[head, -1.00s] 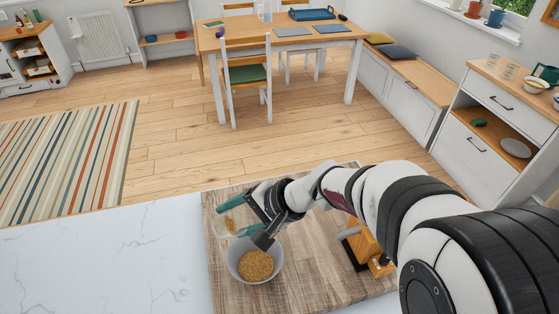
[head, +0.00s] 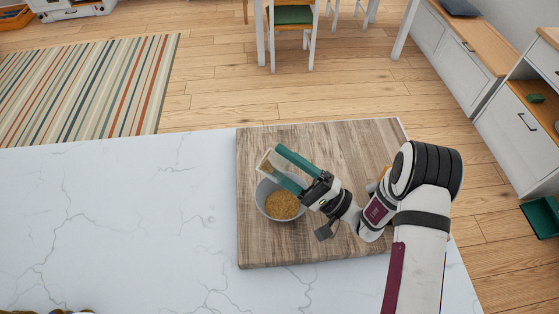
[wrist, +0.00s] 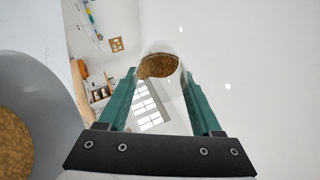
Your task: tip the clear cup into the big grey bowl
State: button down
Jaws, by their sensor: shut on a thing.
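The clear cup (head: 267,165) is between the teal fingers of my gripper (head: 283,168), above the back-left rim of the big grey bowl (head: 263,205). The cup looks tilted. In the wrist view the cup (wrist: 160,48) is gripped at the fingertips (wrist: 160,76), with golden-brown grains showing in it. The bowl stands on a wooden board and holds a heap of similar grains (head: 283,204). The bowl also shows at the left of the wrist view (wrist: 45,85). I cannot see grains falling.
An orange-brown wooden object is mostly hidden behind my arm. Beyond the counter are a striped rug (head: 90,85), a chair and white cabinets (head: 500,125).

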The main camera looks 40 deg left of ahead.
jog(key=shift+r, duration=0.1)
dwell(0.4)
jog(key=shift+r, duration=1.25)
jog(key=shift+f, duration=0.1)
jog(key=shift+f, duration=1.25)
jog(key=shift+r, duration=0.1)
jog(key=shift+r, duration=1.25)
jog(key=shift+f, duration=0.1)
jog(key=shift+f, duration=1.25)
jog(key=shift+r, duration=0.1)
